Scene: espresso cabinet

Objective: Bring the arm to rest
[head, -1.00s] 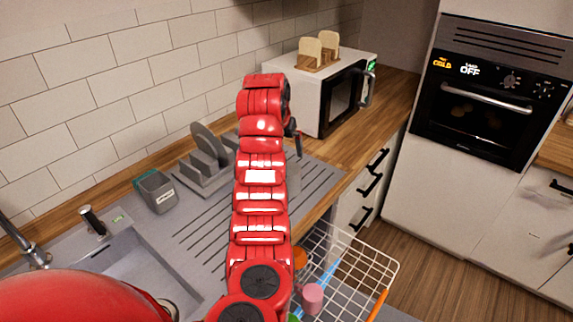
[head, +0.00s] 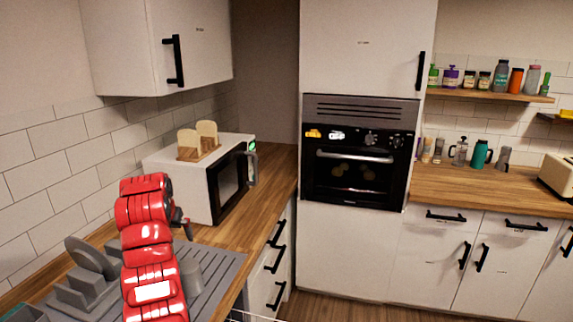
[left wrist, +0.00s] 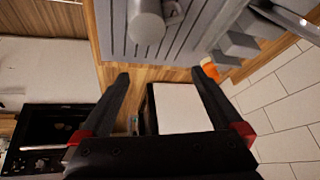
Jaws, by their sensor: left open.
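My left arm rises from the lower left of the head view, over the grey drainboard. Its gripper (head: 183,222) is partly hidden behind the red wrist and shows in front of the white microwave (head: 180,184). In the left wrist view the two dark fingers of the left gripper (left wrist: 160,75) stand wide apart with nothing between their tips. A grey cup (head: 191,273) stands on the drainboard just right of the arm; a grey cylinder (left wrist: 147,27), seemingly this cup, shows at the top of the left wrist view. My right gripper is not in view.
Two bread slices (head: 197,140) in a wooden holder stand on the microwave. A grey dish rack (head: 85,280) is left of the arm. A wall cabinet (head: 165,45) hangs above. The oven (head: 360,155) is ahead. The wooden counter (head: 262,185) right of the microwave is clear.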

